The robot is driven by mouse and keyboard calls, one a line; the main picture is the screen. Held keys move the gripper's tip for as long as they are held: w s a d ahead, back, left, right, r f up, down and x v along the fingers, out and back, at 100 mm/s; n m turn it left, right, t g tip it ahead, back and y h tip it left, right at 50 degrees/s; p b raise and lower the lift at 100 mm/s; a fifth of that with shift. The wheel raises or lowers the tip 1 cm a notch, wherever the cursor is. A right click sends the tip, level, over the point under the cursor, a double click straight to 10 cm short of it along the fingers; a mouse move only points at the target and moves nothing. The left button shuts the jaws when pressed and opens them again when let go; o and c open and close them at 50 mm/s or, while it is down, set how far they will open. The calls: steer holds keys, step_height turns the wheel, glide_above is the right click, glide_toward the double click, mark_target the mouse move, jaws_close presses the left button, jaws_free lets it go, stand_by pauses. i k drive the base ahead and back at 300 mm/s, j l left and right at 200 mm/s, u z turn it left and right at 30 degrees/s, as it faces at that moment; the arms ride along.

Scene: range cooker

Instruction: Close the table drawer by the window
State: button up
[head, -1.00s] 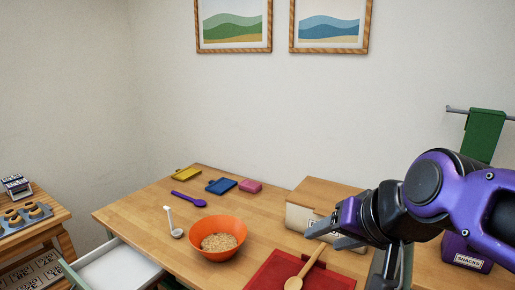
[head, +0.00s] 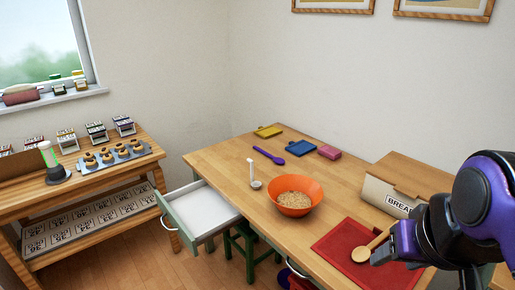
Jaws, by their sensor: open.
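The table drawer (head: 203,212) at the table's left end is pulled out. It has a pale green front with a metal handle (head: 167,220) facing left, toward the window side, and its white inside looks empty. The wooden table (head: 231,164) stands against the wall. The window (head: 40,45) is at the upper left. My gripper (head: 384,254) is at the lower right, over the table's near right part by the red board, well apart from the drawer. It is open, with nothing seen in it; its fingers are partly hidden by the view angle.
A wooden shelf unit (head: 85,184) stands left; floor shows between.

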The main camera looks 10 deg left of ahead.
mark_target(197, 212)
steer(key=j+u, duration=0.1)
steer(key=u, duration=0.3)
steer(key=j+u, duration=0.15)
steer(key=u, duration=0.25)
steer(key=l+u, duration=0.2)
steer(key=u, duration=0.15)
steer(key=k+l+u, duration=0.1)
steer(key=u, duration=0.3)
steer(key=i+j, duration=0.3)
steer(key=i, duration=0.2)
